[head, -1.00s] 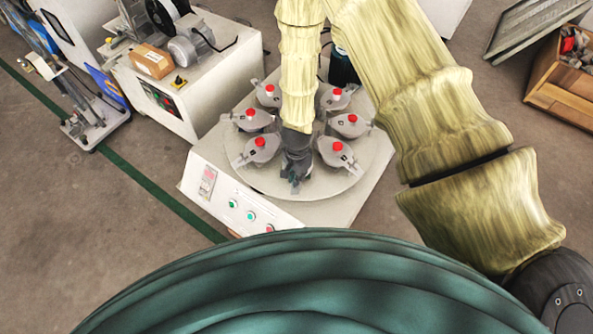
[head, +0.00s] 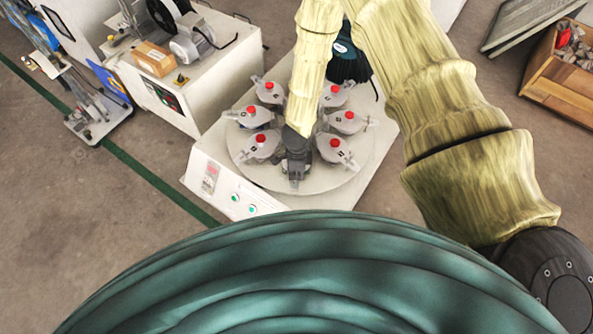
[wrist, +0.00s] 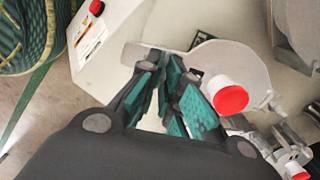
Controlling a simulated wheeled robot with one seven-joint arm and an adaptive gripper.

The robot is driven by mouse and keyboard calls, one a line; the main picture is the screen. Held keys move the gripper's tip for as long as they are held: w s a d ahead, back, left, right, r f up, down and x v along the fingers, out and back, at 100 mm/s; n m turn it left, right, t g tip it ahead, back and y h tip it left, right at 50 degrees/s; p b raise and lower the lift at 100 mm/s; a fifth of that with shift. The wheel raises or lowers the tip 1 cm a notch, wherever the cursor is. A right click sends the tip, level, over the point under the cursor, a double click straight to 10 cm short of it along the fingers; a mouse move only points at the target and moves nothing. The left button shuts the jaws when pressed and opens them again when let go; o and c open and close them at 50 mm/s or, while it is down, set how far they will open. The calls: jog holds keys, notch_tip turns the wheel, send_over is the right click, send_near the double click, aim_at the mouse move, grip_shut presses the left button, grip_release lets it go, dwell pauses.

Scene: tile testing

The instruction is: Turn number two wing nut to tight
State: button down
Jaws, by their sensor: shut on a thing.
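A round grey turntable (head: 250,179) carries several grey clamp fixtures with red caps, including a front-left fixture (head: 260,147) and a front-right fixture (head: 337,151). My gripper (head: 295,180) points down at the turntable's front edge, between these two. In the wrist view, my gripper (wrist: 164,75) has its dark green fingers closed together beside a rounded grey fixture (wrist: 245,65) with a red cap (wrist: 230,99). The fingers are shut on a small grey part, apparently the wing nut, which they mostly hide. I cannot read its number or tell how tight it is.
A white control panel (head: 215,190) with buttons stands at the machine's front left. A white machine with a motor (head: 196,47) is behind left. A wooden crate (head: 560,75) stands far right.

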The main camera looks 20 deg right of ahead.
jog(key=shift+m, duration=0.4)
jog(key=c, duration=1.6)
grip_release()
notch_tip(320, 180, up, 12)
